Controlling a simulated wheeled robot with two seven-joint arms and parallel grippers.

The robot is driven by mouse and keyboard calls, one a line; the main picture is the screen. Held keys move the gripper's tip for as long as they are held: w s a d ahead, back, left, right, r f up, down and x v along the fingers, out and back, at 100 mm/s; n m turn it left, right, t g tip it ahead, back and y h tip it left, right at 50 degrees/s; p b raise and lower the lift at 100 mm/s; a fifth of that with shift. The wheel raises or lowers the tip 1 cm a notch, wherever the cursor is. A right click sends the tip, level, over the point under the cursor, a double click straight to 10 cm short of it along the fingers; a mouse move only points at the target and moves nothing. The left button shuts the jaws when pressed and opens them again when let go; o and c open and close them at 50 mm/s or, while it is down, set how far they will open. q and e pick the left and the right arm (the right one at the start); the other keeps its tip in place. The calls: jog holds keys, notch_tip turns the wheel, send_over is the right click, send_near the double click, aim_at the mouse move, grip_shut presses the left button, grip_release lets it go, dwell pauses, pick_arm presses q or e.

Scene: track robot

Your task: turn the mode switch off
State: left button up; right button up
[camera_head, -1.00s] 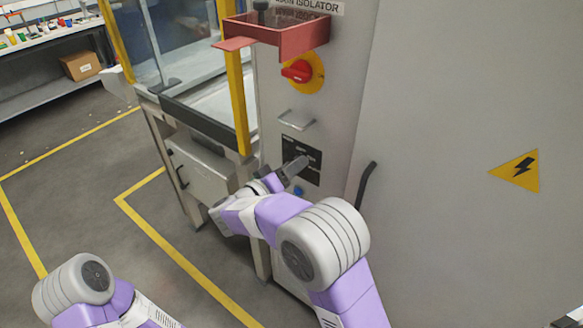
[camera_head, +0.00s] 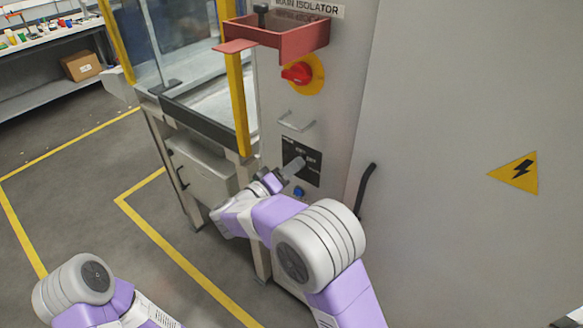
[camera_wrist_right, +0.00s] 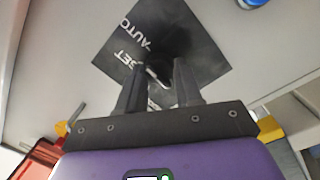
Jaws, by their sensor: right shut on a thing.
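The mode switch sits on a black label plate (camera_head: 314,172) on the grey cabinet front, below a metal handle. In the right wrist view the plate (camera_wrist_right: 215,58) shows the words AUTO and SET. My right gripper (camera_head: 294,166) is at the plate, shut on the mode switch (camera_wrist_right: 157,72), a small part of which shows between the two fingers (camera_wrist_right: 158,82). The fingers and dark shading hide most of the knob, so its exact setting cannot be read. Of my left arm only links show at the lower left; its gripper is outside the view.
A metal handle (camera_head: 297,122) juts out above the plate; a blue button (camera_head: 299,192) is below. A black door handle (camera_head: 366,188) stands right. Floor at left is clear.

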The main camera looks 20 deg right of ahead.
jog(key=shift+s+d+f+n+t+p, duration=0.1)
jog(key=shift+n+t+p, duration=0.4)
jog(key=shift+n+p, duration=3.35)
jog(key=shift+f+n+t+p, duration=0.1)
jog(key=shift+n+t+p, duration=0.4)
jog(key=shift+n+p, duration=3.3)
jog(key=n+b, duration=0.3)
jog(key=shift+n+y, duration=0.3)
jog(key=shift+n, duration=0.05)
jog(key=o, duration=1)
jog(key=shift+o, duration=0.2)
jog(key=shift+s, duration=0.1)
